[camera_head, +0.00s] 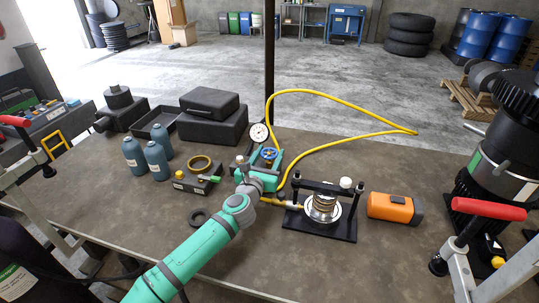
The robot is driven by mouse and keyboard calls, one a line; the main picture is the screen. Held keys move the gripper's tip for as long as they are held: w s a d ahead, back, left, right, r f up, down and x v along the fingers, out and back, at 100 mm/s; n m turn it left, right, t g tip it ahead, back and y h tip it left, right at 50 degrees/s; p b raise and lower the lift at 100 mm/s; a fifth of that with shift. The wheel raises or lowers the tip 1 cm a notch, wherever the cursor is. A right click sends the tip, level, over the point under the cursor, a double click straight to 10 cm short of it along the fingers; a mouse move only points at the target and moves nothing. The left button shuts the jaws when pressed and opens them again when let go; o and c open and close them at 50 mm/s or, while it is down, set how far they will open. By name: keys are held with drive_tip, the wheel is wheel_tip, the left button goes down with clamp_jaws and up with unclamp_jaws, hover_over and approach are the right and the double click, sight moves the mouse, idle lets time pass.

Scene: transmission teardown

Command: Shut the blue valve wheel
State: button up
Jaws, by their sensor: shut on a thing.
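The blue valve wheel (270,153) is on a teal hand pump unit (275,165) in the middle of the table. A round white dial gauge (259,133) stands just behind and left of it. My teal arm reaches in from the bottom left. My gripper (267,164) is at the near side of the wheel and is shut on it. The fingertips are small and partly hidden by my wrist, so the exact grip on the rim is not clear. The wheel's turn position cannot be told.
A yellow hose (340,97) loops behind the unit and to the right. A black press frame (348,213) with a metal spring stack is close on the right, with an orange tool (390,208) beyond. Blue bottles (157,160) and a valve block (196,182) are left.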

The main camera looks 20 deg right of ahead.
drive_tip(key=shift+w+a+m+g+h, duration=0.15)
drive_tip(key=shift+a+m+g+h, duration=0.15)
drive_tip(key=shift+h, duration=0.1)
drive_tip(key=shift+d+f+m+g+h, duration=0.1)
drive_tip(key=shift+d+m+g+h, duration=0.05)
drive_tip(key=shift+m+g+h, duration=2.5)
drive_tip(key=shift+g, duration=0.85)
